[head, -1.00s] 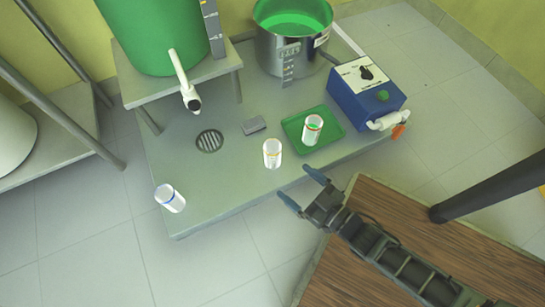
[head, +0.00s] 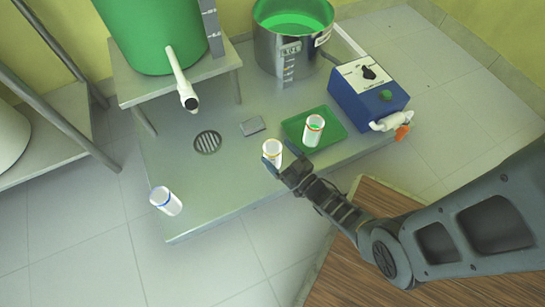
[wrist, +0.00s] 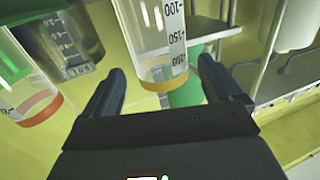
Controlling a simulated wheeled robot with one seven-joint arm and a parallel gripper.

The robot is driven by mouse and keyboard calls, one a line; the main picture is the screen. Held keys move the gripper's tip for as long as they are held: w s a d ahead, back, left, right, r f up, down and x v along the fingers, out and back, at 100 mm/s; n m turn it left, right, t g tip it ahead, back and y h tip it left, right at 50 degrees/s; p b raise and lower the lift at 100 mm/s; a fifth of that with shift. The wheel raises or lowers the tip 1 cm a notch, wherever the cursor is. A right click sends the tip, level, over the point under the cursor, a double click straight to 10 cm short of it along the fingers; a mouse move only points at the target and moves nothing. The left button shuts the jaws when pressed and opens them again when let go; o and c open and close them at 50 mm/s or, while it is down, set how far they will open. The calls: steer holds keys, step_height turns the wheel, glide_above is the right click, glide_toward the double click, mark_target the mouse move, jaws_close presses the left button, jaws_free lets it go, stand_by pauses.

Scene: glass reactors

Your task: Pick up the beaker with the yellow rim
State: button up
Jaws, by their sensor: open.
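The beaker with the yellow rim (head: 272,149) stands upright on the grey bench, left of the green tray. In the wrist view this clear, graduated beaker (wrist: 161,42) shows between my two fingers, its yellow band near their tips. My gripper (head: 279,165) is open at the beaker's near side, and its fingers (wrist: 160,78) are spread either side of the beaker with gaps visible. Part of the beaker's lower body is hidden by the gripper in the head view.
A red-rimmed beaker (head: 314,130) with green contents stands on the green tray (head: 297,131). A blue device (head: 367,92), a steel pot (head: 288,50) and a tap (head: 183,80) stand behind.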

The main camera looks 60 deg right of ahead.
mark_target(267, 143)
steer(key=x, duration=0.3)
steer(key=b+x, duration=0.1)
steer(key=shift+w+r, duration=0.25)
steer(key=shift+w, duration=0.15)
steer(key=shift+c, duration=0.3)
steer(key=c, duration=1.4)
